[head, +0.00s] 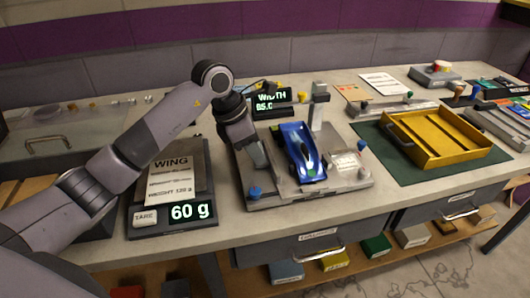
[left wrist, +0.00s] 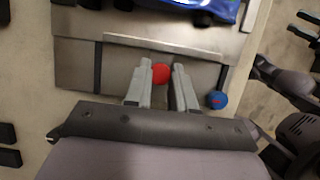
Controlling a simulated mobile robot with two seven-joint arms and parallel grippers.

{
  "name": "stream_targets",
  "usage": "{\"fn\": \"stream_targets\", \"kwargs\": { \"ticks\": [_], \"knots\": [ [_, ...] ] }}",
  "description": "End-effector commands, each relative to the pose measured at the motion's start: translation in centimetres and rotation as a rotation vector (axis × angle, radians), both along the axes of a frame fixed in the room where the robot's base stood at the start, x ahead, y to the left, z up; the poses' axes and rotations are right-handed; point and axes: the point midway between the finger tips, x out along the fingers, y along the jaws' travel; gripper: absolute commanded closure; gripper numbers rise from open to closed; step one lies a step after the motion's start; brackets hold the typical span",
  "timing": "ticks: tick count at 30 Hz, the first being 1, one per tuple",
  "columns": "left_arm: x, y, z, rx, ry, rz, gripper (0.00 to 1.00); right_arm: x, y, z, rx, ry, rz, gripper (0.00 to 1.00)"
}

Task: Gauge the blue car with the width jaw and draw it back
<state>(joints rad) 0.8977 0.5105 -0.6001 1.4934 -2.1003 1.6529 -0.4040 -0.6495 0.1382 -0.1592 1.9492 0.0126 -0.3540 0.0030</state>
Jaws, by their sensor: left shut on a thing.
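The blue car (head: 304,152) sits on the grey width gauge (head: 325,190), nose toward the front; its edge also shows at the top of the left wrist view (left wrist: 205,8). My left gripper (head: 256,158) is at the gauge's left side, beside the car and apart from it. In the left wrist view my left gripper (left wrist: 161,84) has its fingers closed on a red knob (left wrist: 160,74) of the gauge's jaw. A blue knob (left wrist: 217,99) is beside it. In the head view the red knob is hidden. My right gripper is not in view.
The width display (head: 271,99) behind the gauge reads about 85, partly hidden. A scale (head: 145,217) reading 60 g stands to the left. A yellow tray (head: 465,152) lies on a green mat (head: 406,170) to the right. The table's front edge is close to the gauge.

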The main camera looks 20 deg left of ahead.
Motion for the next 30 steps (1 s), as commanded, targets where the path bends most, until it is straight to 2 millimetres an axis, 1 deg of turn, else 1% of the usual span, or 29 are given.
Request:
{"fn": "stream_targets", "kwargs": {
  "ticks": [1,10,11,12,13,20,23,26,30],
  "knots": [
    [-0.1,0.3,0.0,0.003,0.003,0.0,1.0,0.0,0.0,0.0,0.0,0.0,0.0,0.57],
    [-0.1,0.4,0.0,0.004,0.006,-0.001,1.0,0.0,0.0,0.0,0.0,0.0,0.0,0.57],
    [-0.1,0.4,0.0,0.004,0.006,-0.001,0.66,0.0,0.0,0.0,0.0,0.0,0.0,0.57],
    [-0.1,0.4,0.0,0.004,0.006,-0.001,0.53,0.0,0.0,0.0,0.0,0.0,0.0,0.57],
    [-0.1,0.4,0.0,0.003,0.006,-0.001,0.5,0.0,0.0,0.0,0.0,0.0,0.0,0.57],
    [-0.1,0.3,0.0,0.003,0.005,-0.001,0.5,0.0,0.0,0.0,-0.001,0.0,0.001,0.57],
    [-0.1,0.4,0.4,0.002,0.003,-0.002,0.5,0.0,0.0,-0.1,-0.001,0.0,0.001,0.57],
    [-0.3,0.9,1.4,0.004,0.001,0.001,0.5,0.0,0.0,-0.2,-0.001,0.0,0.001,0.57],
    [-0.9,1.6,3.6,0.004,0.001,0.001,0.5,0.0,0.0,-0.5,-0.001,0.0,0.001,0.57]
  ]
}}
